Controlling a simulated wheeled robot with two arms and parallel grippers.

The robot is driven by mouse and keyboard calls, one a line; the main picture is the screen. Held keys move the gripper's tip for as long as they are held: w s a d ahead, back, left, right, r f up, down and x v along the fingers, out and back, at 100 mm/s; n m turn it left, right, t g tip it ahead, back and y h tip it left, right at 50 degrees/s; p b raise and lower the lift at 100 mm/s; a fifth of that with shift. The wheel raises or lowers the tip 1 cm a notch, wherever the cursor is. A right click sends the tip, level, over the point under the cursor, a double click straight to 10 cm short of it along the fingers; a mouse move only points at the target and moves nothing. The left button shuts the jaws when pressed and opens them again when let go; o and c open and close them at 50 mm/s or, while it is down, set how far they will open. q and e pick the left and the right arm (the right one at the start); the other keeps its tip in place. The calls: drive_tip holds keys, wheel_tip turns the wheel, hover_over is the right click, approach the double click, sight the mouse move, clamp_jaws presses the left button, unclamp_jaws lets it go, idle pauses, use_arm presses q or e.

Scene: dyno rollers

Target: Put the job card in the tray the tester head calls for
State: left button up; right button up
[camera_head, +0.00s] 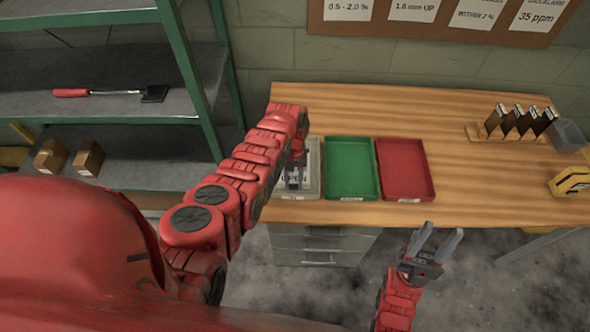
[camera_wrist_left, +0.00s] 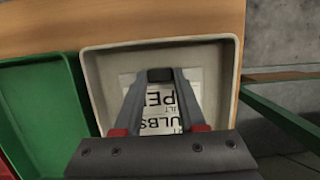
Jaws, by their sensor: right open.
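The job card (camera_wrist_left: 188,100) is a white sheet with large dark print, partly readable as "ULBS" and "PE". It shows inside the grey tray (camera_wrist_left: 226,75), behind my left fingers; the head view shows the same grey tray (camera_head: 314,185) at the left of the tray row. My left gripper (camera_wrist_left: 161,76) points down over this tray, its fingers converging at the card's edge. I cannot tell whether they grip the card. The green tray (camera_head: 352,185) and red tray (camera_head: 405,170) look empty. My right gripper (camera_head: 434,243) is open and empty, off the bench's front edge.
A rack of dark upright pieces (camera_head: 515,125), a clear bin (camera_head: 567,135) and a yellow device (camera_head: 570,182) stand farther right. Green shelving (camera_head: 200,75) is at left. Printed sheets (camera_head: 482,12) hang on the wall board.

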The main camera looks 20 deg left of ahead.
use_arm(q)
clamp_jaws()
drive_tip(key=shift+s+d+r+p+v, duration=0.1)
drive_tip(key=shift+s+p+v, duration=0.2)
drive_tip(key=shift+p+v, duration=0.95)
drive_tip(key=shift+s+d+r+p+v, duration=0.1)
drive_tip(key=shift+s+p+v, duration=0.2)
drive_tip(key=shift+p+v, duration=0.95)
drive_tip(key=shift+s+d+p+v, duration=0.1)
drive_tip(key=shift+s+p+v, duration=0.15)
drive_tip(key=shift+p+v, duration=1)
drive_tip(key=shift+r, duration=0.15)
